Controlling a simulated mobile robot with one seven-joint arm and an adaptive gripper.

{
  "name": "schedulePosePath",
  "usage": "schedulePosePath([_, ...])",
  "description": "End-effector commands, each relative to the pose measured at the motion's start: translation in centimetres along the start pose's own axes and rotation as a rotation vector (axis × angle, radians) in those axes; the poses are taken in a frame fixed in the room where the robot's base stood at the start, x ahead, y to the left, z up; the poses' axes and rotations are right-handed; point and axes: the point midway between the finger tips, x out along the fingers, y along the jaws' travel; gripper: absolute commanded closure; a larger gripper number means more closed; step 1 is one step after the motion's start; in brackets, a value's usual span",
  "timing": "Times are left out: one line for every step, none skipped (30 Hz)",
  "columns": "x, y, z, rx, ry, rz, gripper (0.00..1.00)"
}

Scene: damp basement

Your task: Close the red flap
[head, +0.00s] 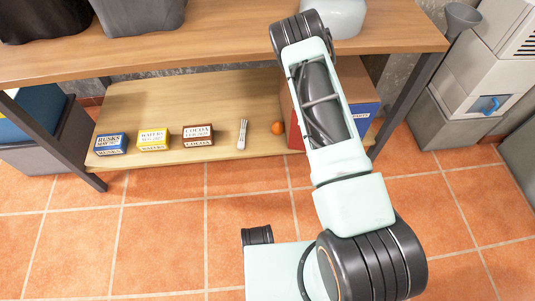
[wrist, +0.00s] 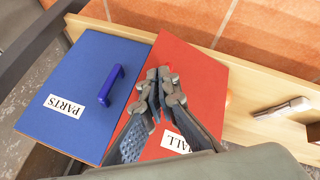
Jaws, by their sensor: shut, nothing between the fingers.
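The red flap (wrist: 201,75) shows in the wrist view as a flat red panel beside a blue panel (wrist: 78,84). A white label ending in "ALL" (wrist: 174,142) is on the red flap, partly hidden by my gripper. My gripper (wrist: 159,77) is shut and empty, in front of the red flap; I cannot tell whether it touches. In the head view only a strip of the red flap (head: 295,138) shows left of my arm, which hides the rest and my gripper. How far the flap stands open is not clear.
The blue panel has a blue handle (wrist: 111,85) and a "PARTS" label. The cabinet stands at the right end of the lower shelf (head: 225,95). Left of it are an orange ball (head: 278,128), a metal object (head: 242,134) and small boxes (head: 198,135). A dark table leg (head: 408,103) stands at right.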

Motion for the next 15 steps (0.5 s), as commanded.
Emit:
schedulePosePath([0.4, 0.7, -0.2, -0.029, 0.019, -0.015, 1.00])
schedulePosePath([0.7, 1.1, -0.3, -0.049, 0.029, -0.025, 1.00])
schedulePosePath([1.0, 1.4, -0.5, -0.074, 0.043, -0.038, 1.00])
schedulePosePath([1.2, 1.7, -0.6, -0.093, 0.053, -0.048, 1.00])
schedulePosePath([1.4, 1.9, -0.8, -0.111, 0.063, -0.057, 1.00])
schedulePosePath([1.6, 2.2, -0.9, -0.133, 0.075, -0.069, 1.00])
schedulePosePath([1.8, 2.4, -1.1, -0.149, 0.084, -0.078, 1.00])
schedulePosePath([2.0, 2.6, -1.2, -0.164, 0.092, -0.086, 1.00])
schedulePosePath([2.2, 2.8, -1.4, -0.184, 0.102, -0.096, 1.00])
schedulePosePath([2.3, 2.9, -1.6, -0.187, 0.103, -0.098, 1.00])
schedulePosePath([2.5, 3.0, -1.7, -0.185, 0.103, -0.097, 1.00])
schedulePosePath([2.6, 3.2, -1.9, -0.185, 0.103, -0.097, 1.00])
schedulePosePath([2.7, 3.2, -2.0, -0.184, 0.102, -0.098, 1.00])
schedulePosePath([2.8, 3.4, -2.0, -0.184, 0.102, -0.098, 1.00])
schedulePosePath([2.8, 3.3, -2.1, -0.184, 0.101, -0.099, 1.00])
